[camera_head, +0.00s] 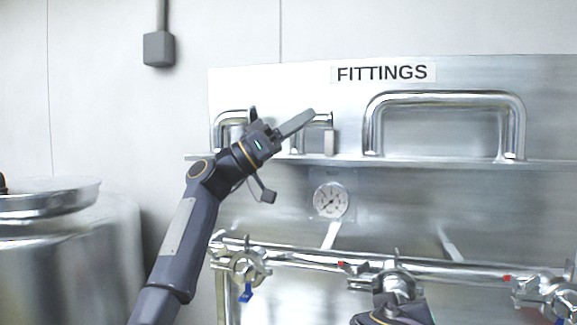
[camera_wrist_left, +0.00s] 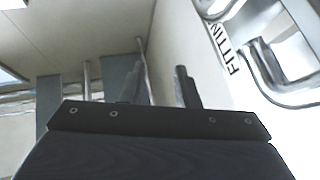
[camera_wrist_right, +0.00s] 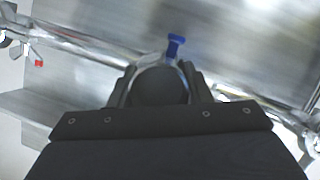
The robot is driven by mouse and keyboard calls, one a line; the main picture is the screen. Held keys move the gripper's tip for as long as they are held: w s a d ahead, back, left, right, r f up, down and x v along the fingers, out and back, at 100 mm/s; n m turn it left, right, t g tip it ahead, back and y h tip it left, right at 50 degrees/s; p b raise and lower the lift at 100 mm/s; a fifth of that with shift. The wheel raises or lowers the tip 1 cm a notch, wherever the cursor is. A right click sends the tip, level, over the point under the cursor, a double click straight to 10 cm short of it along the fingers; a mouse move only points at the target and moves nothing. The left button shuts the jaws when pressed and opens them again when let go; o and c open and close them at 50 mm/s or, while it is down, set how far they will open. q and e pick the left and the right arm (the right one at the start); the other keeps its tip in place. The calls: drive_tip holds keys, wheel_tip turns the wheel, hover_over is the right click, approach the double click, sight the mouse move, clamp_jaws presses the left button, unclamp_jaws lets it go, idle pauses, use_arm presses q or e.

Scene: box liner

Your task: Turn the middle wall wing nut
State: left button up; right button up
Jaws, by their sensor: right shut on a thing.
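The middle clamp fitting (camera_head: 392,277) sits on the horizontal steel pipe, with a red tip at its left. My right gripper (camera_head: 390,312) is at its front, low in the head view, and covers its lower part. In the right wrist view my right gripper (camera_wrist_right: 160,85) has its fingers on either side of a dark round part, the middle wing nut (camera_wrist_right: 160,87). A blue tip (camera_wrist_right: 175,44) shows just beyond the fingers. My left gripper (camera_head: 283,128) is open and empty, raised before the panel's upper ledge; its fingers stand apart in the left wrist view (camera_wrist_left: 160,88).
A left clamp with a blue tip (camera_head: 246,292) and a right clamp (camera_head: 550,291) are on the same pipe. A round gauge (camera_head: 331,201) is above the pipe. A large handle (camera_head: 445,97) is on the FITTINGS panel. A steel drum (camera_head: 65,235) stands at left.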

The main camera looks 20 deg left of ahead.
use_arm(q)
drive_tip(key=a+r+n+t, duration=0.1)
drive_tip(key=r+t, duration=0.1)
drive_tip(key=a+r+n+t, duration=0.1)
drive_tip(key=n, duration=0.1)
drive_tip(key=shift+a+r+t+h, duration=0.15)
drive_tip(key=shift+r+t+h, duration=0.15)
drive_tip(key=shift+r+t, duration=0.1)
use_arm(e)
drive_tip(key=o, duration=1.4)
drive_tip(key=shift+c, duration=0.2)
use_arm(q)
drive_tip(key=shift+f, duration=0.1)
use_arm(e)
drive_tip(key=shift+s+a+r, duration=0.1)
drive_tip(key=shift+s, duration=0.3)
use_arm(q)
wheel_tip(320, 180, down, 2)
drive_tip(key=shift+b, duration=1.05)
use_arm(e)
drive_tip(key=v, duration=0.7)
